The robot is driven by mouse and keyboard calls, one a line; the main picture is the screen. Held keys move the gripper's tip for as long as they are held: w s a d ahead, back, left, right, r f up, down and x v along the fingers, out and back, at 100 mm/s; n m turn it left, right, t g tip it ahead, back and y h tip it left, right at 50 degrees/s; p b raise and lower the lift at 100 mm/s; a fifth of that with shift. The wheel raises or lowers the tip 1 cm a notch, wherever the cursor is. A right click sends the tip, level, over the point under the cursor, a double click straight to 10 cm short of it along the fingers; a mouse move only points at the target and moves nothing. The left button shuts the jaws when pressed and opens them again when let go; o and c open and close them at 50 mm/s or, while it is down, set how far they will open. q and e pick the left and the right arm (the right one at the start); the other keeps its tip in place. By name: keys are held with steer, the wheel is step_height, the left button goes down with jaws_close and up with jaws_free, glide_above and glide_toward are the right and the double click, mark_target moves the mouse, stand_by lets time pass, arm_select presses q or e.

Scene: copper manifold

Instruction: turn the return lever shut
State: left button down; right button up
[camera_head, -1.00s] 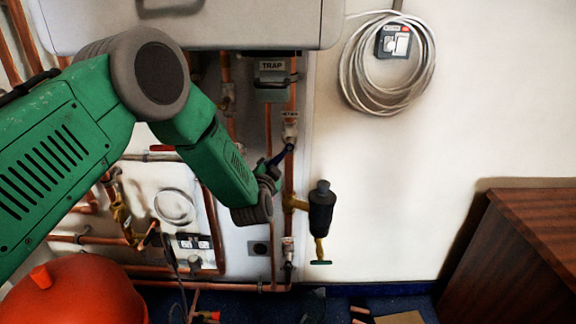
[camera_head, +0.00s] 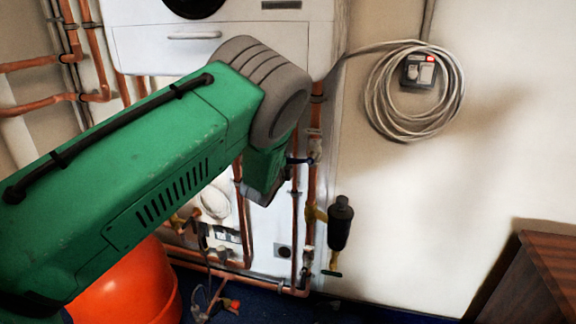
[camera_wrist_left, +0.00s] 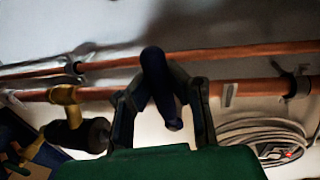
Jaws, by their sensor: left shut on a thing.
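The return lever is a dark blue handle (camera_head: 299,161) on a valve of the copper pipe, right of my forearm in the head view. It points left from the pipe, roughly across it. In the left wrist view the blue lever (camera_wrist_left: 162,88) sits between the two dark fingers of my left gripper (camera_wrist_left: 160,98), which is shut on it. My right gripper is in neither view.
A black canister filter (camera_head: 340,222) with a brass fitting sits low on the pipe's right. A white boiler (camera_head: 215,45) is above. Coiled grey cable (camera_head: 385,95) hangs by a socket. An orange vessel (camera_head: 128,285) stands lower left. Bare wall is right; a wooden cabinet (camera_head: 550,265) stands lower right.

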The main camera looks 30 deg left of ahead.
arm_select(q)
steer(key=shift+d+m, duration=0.2)
steer(key=shift+m, duration=0.2)
steer(key=c, duration=1.6)
jaws_free()
steer(key=shift+o, duration=0.7)
steer(key=shift+d+r, duration=0.1)
steer(key=shift+r, duration=0.15)
steer(key=v, duration=1.2)
steer(key=shift+d, duration=0.1)
